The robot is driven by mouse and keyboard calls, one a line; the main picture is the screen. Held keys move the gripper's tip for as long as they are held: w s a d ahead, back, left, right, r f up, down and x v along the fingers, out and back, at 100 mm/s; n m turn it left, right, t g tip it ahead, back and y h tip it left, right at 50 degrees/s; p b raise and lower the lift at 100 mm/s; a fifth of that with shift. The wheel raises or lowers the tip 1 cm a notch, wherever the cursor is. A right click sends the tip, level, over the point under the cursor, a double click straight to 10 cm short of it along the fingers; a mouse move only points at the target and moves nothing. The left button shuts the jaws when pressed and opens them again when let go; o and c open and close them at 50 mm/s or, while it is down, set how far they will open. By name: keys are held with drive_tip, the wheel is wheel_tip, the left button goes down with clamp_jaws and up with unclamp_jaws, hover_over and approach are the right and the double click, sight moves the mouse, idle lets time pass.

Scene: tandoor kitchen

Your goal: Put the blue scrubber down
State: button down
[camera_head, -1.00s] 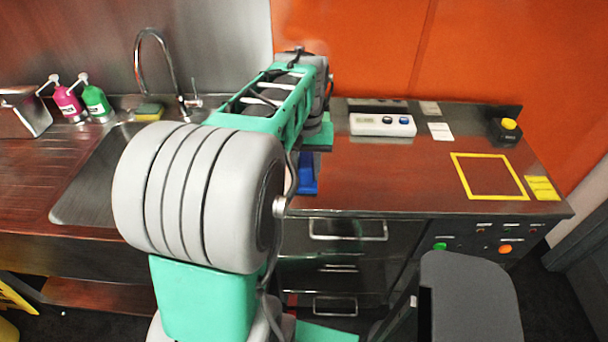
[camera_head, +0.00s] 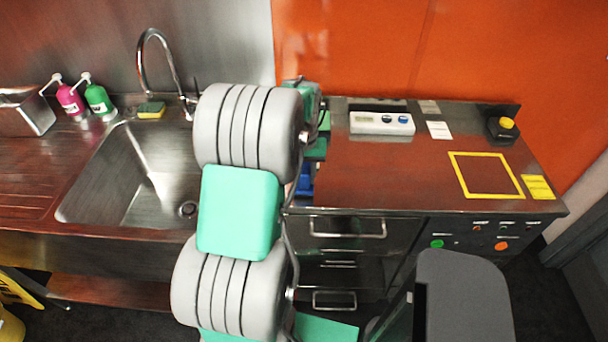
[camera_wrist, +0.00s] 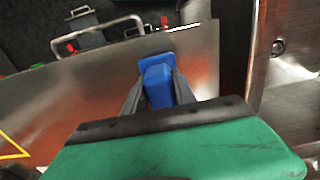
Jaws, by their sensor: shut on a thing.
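The blue scrubber (camera_wrist: 157,82) is between the two dark fingers of my gripper (camera_wrist: 160,88) in the wrist view. My gripper is shut on it, over the steel counter (camera_wrist: 95,105). I cannot tell whether the scrubber touches the counter. In the head view a part of the blue scrubber (camera_head: 305,180) shows just right of my arm, near the front edge of the counter. My gripper's fingers are hidden there behind my arm.
The sink (camera_head: 135,175) with its tap lies left of my arm. A white control box (camera_head: 381,123) stands at the counter's back. A yellow-outlined square (camera_head: 487,176) and a yellow-topped button box (camera_head: 504,129) are at the right. The counter's middle is clear.

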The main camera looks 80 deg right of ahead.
drive_tip(key=shift+f, duration=0.2)
drive_tip(key=c, duration=1)
unclamp_jaws()
drive_tip(key=shift+r, duration=0.1)
wheel_tip(320, 180, up, 12)
drive_tip(key=shift+r+b, duration=0.15)
drive_tip(key=shift+b, duration=0.65)
drive_tip(key=w+a+r+n+t+h, duration=0.15)
drive_tip(key=w+a+n, duration=0.65)
drive_tip(key=w+a, duration=1.35)
drive_tip(key=w+a+f+n, duration=0.1)
drive_tip(key=a+n, duration=0.1)
drive_tip(key=a, duration=0.6)
drive_tip(key=w+a+n+t+y, duration=0.1)
drive_tip(key=a+n, duration=0.2)
drive_tip(key=a, duration=0.5)
drive_tip(key=w+a+f+n+t, duration=0.1)
drive_tip(key=a+n, duration=0.1)
drive_tip(key=a, duration=0.7)
drive_tip(key=shift+a+f+n+y, duration=0.1)
drive_tip(key=shift+f+n+y, duration=0.15)
drive_tip(key=shift+f+n, duration=0.1)
drive_tip(key=shift+o, duration=0.4)
